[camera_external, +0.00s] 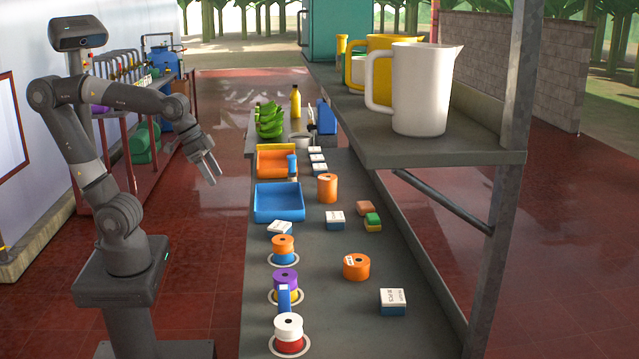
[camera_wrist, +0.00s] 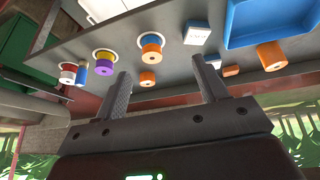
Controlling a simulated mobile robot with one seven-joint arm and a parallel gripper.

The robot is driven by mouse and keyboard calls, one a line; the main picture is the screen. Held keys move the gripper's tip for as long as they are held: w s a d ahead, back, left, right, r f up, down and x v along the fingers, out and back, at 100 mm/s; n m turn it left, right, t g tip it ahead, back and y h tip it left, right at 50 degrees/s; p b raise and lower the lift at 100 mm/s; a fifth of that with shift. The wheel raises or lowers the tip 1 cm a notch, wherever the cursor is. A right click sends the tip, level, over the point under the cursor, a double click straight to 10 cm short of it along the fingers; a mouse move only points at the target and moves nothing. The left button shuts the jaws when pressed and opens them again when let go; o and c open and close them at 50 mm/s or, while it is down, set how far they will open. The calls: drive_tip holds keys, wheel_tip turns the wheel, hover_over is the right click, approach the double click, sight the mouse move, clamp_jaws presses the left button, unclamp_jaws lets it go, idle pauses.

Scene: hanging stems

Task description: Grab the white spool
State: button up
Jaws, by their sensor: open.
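The white spool (camera_external: 288,323) sits on top of a red spool (camera_external: 290,346) at the near end of the grey table, in the external view. In the wrist view this stack (camera_wrist: 67,74) is small, at the far left, left of the fingers. My gripper (camera_external: 211,170) is in the air left of the table, well away from the white spool and pointing down and to the right. Its two fingers are apart with nothing between them in the wrist view (camera_wrist: 160,72).
A purple spool on yellow (camera_external: 285,278) with a blue piece (camera_external: 284,298) before it, and an orange spool on blue (camera_external: 282,243), stand in line behind. A loose orange spool (camera_external: 356,267) and a box (camera_external: 393,301) lie right. A shelf with pitchers (camera_external: 420,90) overhangs the right side.

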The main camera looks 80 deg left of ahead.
drive_tip(key=w+d+m, duration=0.1)
drive_tip(key=w+d, duration=0.7)
drive_tip(key=m+g, duration=0.1)
drive_tip(key=m, duration=0.2)
approach(288, 313)
drive_tip(key=shift+h, duration=0.4)
drive_tip(key=x, duration=0.9)
drive_tip(key=shift+w+a+f, duration=0.15)
drive_tip(key=shift+a+f, duration=0.05)
drive_tip(key=shift+f, duration=0.15)
drive_tip(key=c, duration=0.8)
